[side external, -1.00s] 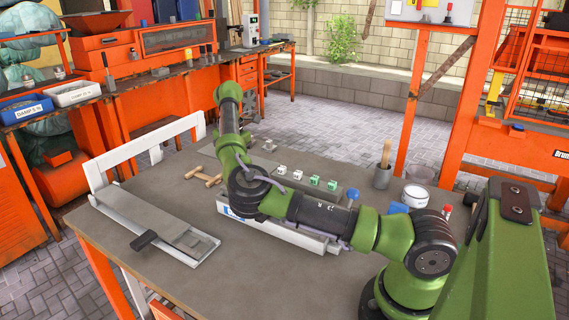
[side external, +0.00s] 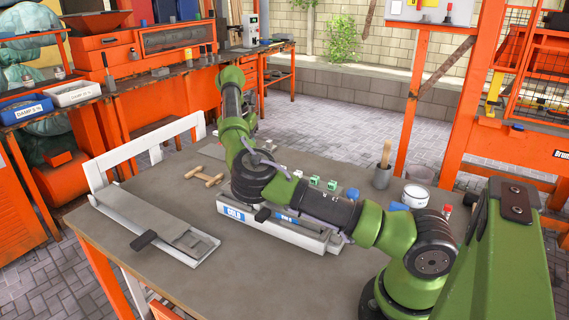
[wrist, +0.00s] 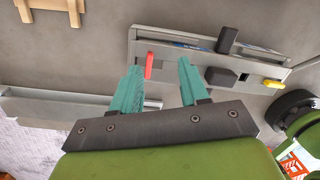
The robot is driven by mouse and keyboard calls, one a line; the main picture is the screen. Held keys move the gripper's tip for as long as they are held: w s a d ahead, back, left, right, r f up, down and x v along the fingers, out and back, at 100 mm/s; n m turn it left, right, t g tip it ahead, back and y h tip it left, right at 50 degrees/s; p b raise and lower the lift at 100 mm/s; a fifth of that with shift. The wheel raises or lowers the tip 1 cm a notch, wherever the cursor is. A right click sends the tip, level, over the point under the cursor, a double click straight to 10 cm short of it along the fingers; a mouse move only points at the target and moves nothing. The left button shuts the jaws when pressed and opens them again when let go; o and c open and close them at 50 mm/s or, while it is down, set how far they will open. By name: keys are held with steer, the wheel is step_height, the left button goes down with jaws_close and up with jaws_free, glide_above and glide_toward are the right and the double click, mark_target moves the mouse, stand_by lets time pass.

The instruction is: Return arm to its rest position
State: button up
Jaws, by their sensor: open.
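My gripper (wrist: 160,68) shows in the wrist view with two teal fingers spread apart and nothing between them. In the side view my arm bends over the table, with its upper part rising at the left of the arm; the fingers are not clear there. A white labelled tray (side external: 320,240) sits below my arm on the grey table (side external: 240,285). My arm hides part of the tray's back.
A long grey-white fixture with a black handle (side external: 143,240) lies at the table's left. A wooden piece (side external: 207,176) lies behind it. The front table is clear.

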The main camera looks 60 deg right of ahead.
steer(key=s+d+f+n+y, duration=0.1)
steer(key=s+d+f+n, duration=0.1)
steer(key=s+d+n, duration=0.65)
steer(key=s+a+n+y, duration=0.1)
steer(key=s+a+n, duration=0.1)
steer(key=a+n, duration=0.2)
steer(key=s+a+n+t+y, duration=0.1)
steer(key=s+a+n, duration=0.2)
steer(key=n, duration=0.6)
steer(key=s+a+n+y, duration=0.1)
steer(key=s+a+n, duration=0.2)
steer(key=a+n, duration=0.2)
steer(key=shift+s+a+f+n, duration=0.1)
steer(key=shift+a+n, duration=0.05)
steer(key=shift+n, duration=0.55)
steer(key=shift+a+f+n, duration=0.1)
steer(key=shift+n, duration=0.55)
steer(key=s+a+r+n+t, duration=0.3)
steer(key=s+a+r+n, duration=0.1)
steer(key=a+n, duration=0.3)
steer(key=s+a+r+n+t, duration=0.3)
steer(key=s+a+r+n, duration=0.2)
steer(key=a+r+n, duration=0.2)
steer(key=n, duration=0.2)
steer(key=shift+s+a+r+n+t+h, duration=0.2)
steer(key=shift+s+a+n+t+h, duration=0.1)
steer(key=shift+a+n+h, duration=0.1)
